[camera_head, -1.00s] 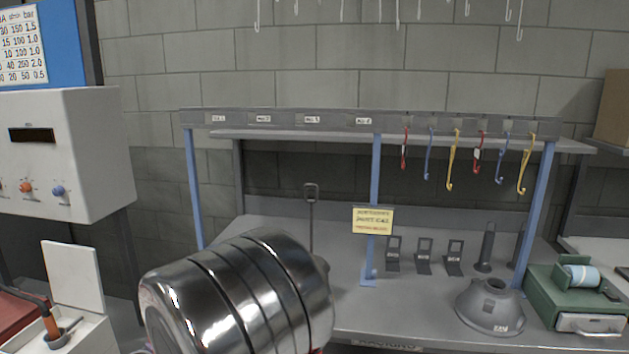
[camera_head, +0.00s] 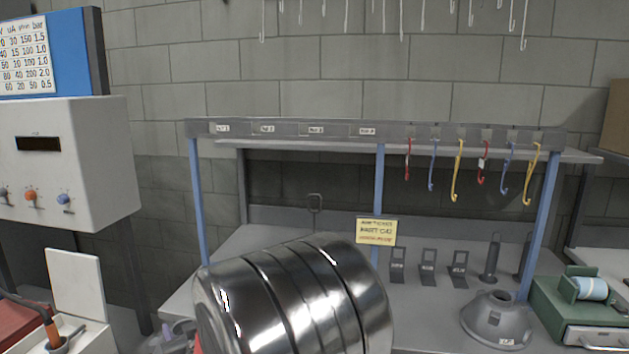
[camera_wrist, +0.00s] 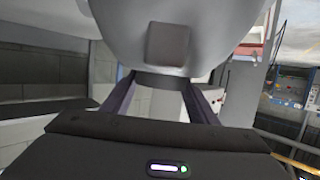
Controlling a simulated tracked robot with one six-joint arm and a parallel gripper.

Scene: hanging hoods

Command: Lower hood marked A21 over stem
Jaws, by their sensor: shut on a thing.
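In the wrist view my gripper (camera_wrist: 160,98) is shut on the dark neck of a large pale grey rounded body, which I take for a hood (camera_wrist: 225,45). A square tab (camera_wrist: 168,44) stands out on it. No A21 mark is readable there. In the head view the gripper and this hood do not show clearly; a shiny part of my arm covers the front centre. A thin rod with a loop top (camera_head: 315,203) shows behind it, its lower part hidden. Two dark upright posts, one a stem-like post (camera_head: 491,260), stand on the bench at right.
Another grey cone hood (camera_head: 497,322) with an unreadable label sits on the bench at right, beside a green box (camera_head: 570,310). Several small black stands (camera_head: 428,268) and a yellow sign (camera_head: 376,231) are near the middle. Coloured hooks (camera_head: 457,172) hang from the rack rail (camera_head: 290,129).

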